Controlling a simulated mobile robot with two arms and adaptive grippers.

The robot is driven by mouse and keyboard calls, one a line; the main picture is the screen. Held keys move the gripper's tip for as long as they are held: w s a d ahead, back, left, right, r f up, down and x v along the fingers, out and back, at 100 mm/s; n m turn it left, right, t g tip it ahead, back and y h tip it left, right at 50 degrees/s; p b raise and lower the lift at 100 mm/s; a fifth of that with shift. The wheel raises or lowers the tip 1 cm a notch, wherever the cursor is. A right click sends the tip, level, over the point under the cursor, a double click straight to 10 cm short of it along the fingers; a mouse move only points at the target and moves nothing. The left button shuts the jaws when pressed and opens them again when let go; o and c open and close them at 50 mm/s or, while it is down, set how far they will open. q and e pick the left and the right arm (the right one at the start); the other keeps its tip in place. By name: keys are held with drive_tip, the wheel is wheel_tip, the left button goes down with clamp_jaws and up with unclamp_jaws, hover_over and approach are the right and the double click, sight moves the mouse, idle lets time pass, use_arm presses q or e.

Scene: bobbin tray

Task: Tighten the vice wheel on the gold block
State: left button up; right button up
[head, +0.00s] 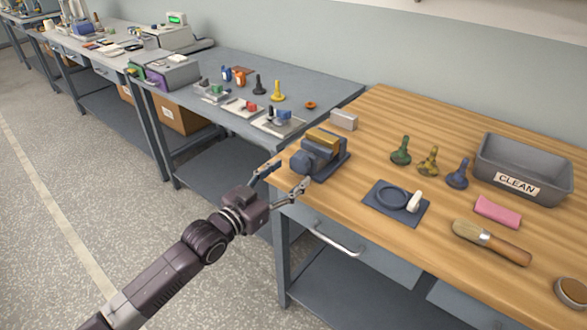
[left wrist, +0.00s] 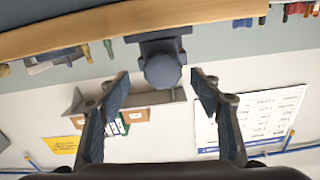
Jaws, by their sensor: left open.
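The blue-grey vice (head: 330,168) stands at the left end of the wooden workbench, with the gold block (head: 323,139) between its jaws. Its round wheel (head: 301,163) faces the bench's left edge, towards my left gripper. My left gripper (head: 288,176) is open and empty, just off that edge, with its fingers pointing at the wheel. In the left wrist view the wheel (left wrist: 162,70) lies ahead, roughly centred between the spread fingertips (left wrist: 161,88), apart from both. The gold block cannot be made out there. My right gripper is out of view.
A light grey block (head: 344,120) lies behind the vice. A dark plate with a ring (head: 397,204), several bobbin-shaped pieces, a grey CLEAN tray (head: 524,170), a pink block (head: 498,211) and a brush (head: 490,242) are farther right. A drawer handle (head: 337,242) juts out below the benchtop.

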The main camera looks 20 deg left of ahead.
sight(297, 167)
use_arm(q)
drive_tip(key=x, duration=0.3)
drive_tip(key=shift+w, duration=0.6)
drive_tip(key=c, duration=1.2)
drive_tip(key=shift+o, duration=0.2)
drive_tip(key=shift+m+p, duration=0.6)
drive_tip(key=shift+m, duration=0.6)
drive_tip(key=shift+a+m, duration=0.1)
drive_tip(key=shift+m, duration=1)
drive_tip(key=shift+f, duration=0.1)
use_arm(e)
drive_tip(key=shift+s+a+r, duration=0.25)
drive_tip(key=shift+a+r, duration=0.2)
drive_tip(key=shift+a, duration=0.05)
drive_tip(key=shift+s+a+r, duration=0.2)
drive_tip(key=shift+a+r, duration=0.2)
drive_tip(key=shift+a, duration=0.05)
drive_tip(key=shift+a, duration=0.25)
